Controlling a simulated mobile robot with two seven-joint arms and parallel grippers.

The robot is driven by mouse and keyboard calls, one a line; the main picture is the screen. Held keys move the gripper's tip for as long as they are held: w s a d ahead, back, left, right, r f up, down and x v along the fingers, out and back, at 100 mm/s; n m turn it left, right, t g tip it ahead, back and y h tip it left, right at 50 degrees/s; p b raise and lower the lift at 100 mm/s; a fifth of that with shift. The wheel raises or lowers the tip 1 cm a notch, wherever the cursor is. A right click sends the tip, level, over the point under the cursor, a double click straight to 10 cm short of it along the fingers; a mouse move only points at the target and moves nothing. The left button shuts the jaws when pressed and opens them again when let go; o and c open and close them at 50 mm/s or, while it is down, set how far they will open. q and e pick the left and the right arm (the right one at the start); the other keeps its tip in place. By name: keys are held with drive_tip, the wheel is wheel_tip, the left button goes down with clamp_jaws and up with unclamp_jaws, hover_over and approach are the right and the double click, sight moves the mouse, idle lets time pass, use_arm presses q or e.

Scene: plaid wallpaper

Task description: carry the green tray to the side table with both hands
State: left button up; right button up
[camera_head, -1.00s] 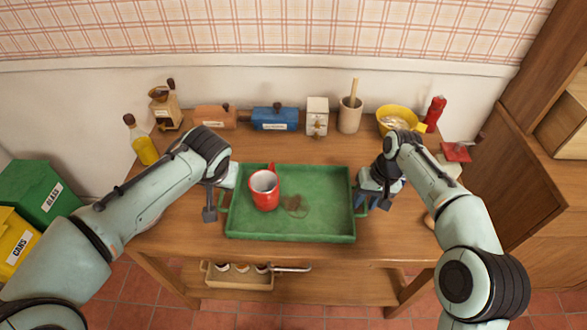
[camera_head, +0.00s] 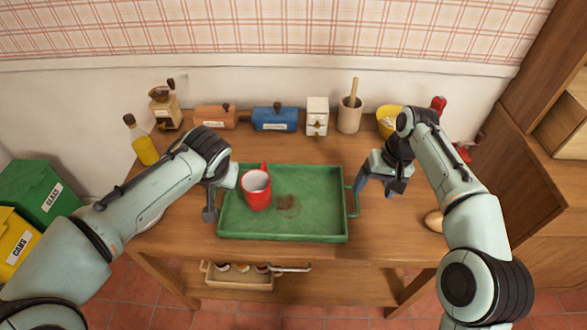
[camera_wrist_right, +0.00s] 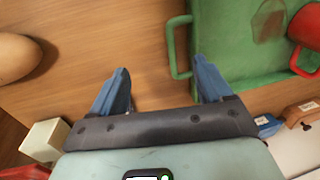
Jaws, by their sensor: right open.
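The green tray (camera_head: 320,225) lies on the wooden table, with a red mug (camera_head: 256,192) standing on its left half. The tray's right handle (camera_head: 353,200) is bare in the head view. My right gripper (camera_head: 376,192) is open and empty, to the right of that handle and apart from it. In the right wrist view the handle (camera_wrist_right: 180,50) lies just beyond the fingertips, nearer the right finger. My left gripper (camera_head: 210,205) is at the tray's left end; its jaws and the left handle are largely hidden, so its grip is unclear.
Along the wall stand an oil bottle (camera_head: 144,146), a grinder (camera_head: 165,105), orange and blue boxes (camera_head: 274,118), a white box (camera_head: 317,117) and a utensil pot (camera_head: 350,118). An egg-like object (camera_head: 433,221) lies at the right. A shelf beneath holds a small box (camera_head: 238,279).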

drive_tip(key=r, duration=0.3)
drive_tip(key=d+r, duration=0.1)
drive_tip(key=r, duration=0.1)
drive_tip(key=shift+r, duration=0.35)
